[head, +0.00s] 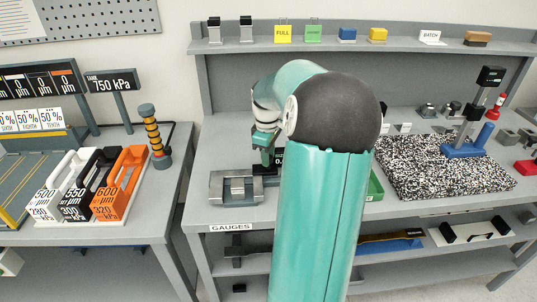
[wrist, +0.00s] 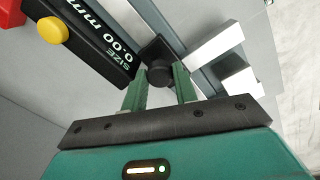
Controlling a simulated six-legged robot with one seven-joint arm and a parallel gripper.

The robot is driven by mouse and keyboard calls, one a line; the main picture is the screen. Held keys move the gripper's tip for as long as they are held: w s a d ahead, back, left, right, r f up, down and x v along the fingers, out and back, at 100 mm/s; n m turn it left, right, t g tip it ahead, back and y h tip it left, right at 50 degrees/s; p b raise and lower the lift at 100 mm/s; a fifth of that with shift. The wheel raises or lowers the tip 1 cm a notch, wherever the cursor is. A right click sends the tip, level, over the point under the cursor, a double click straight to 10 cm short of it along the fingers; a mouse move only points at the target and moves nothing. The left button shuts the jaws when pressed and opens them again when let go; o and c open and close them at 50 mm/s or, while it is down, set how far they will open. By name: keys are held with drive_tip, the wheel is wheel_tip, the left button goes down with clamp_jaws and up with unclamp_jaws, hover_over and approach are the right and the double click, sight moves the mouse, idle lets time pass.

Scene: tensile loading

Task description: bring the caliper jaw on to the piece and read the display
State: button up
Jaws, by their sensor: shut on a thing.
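My gripper (wrist: 160,84) has its two green fingers on either side of a round black knob (wrist: 158,68) and is shut on it. The knob sits on a dark block on the caliper's grey bar. The caliper display (wrist: 97,42) is beside it and reads "SIZE 0.00 mm". In the head view my gripper (head: 264,150) is low over the caliper fixture on the gauges bench; my arm hides most of the display (head: 279,157). Pale metal blocks (wrist: 216,40) stand right of the knob. The piece (head: 238,189) appears to lie in the grey fixture; jaw contact cannot be told.
A yellow button (wrist: 52,29) and a red part (wrist: 10,12) are by the display.

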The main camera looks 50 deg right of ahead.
sight(252, 173)
drive_tip(key=shift+w+a, duration=1.7)
drive_tip(key=shift+w, duration=0.25)
drive_tip(key=o, duration=0.6)
drive_tip(key=shift+w, duration=0.1)
wheel_tip(252, 173, up, 14)
drive_tip(key=shift+s+a, duration=0.2)
drive_tip(key=shift+a, duration=0.15)
drive_tip(key=shift+f, duration=0.1)
